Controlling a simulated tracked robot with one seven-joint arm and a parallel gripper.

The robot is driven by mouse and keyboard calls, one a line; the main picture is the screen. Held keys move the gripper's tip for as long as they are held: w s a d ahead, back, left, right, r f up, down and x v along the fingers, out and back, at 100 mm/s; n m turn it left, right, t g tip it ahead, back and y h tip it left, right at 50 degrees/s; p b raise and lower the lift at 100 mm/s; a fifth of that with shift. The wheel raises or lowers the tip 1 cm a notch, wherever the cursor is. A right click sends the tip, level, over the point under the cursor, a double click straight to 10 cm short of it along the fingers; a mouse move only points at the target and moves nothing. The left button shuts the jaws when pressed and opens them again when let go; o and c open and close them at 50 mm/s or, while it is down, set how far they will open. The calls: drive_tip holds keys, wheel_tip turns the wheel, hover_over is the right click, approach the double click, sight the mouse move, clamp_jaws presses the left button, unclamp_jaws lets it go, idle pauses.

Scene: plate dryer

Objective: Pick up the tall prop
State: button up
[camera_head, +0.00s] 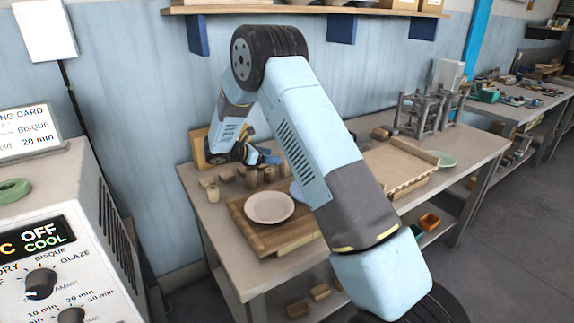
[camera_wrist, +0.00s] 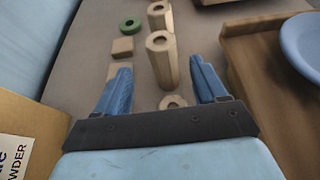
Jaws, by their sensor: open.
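The tall prop (camera_wrist: 167,68) is a beige, hollow-topped post standing upright on the table in the wrist view. My gripper (camera_wrist: 162,66) is open, with its blue fingers to the left and right of the post in the picture. I see no finger touching the post, and cannot tell if it lies between the fingers in depth. A similar post (camera_wrist: 160,16) stands farther back, and a low round prop (camera_wrist: 173,102) sits nearer the palm. In the head view my gripper (camera_head: 267,158) is low over the table's back left, among several small beige props, partly hidden by my arm.
Square beige blocks (camera_wrist: 122,47) and a green ring (camera_wrist: 130,25) lie to the left of the post. A wooden board (camera_head: 262,244) with a pale plate (camera_head: 269,207) lies to the right. A labelled box (camera_wrist: 28,135) is close at lower left in the wrist view.

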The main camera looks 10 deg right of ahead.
sight(284, 164)
drive_tip(key=shift+x, duration=3.45)
drive_tip(key=shift+c, duration=0.4)
drive_tip(key=c, duration=1.1)
drive_tip(key=shift+r, duration=0.1)
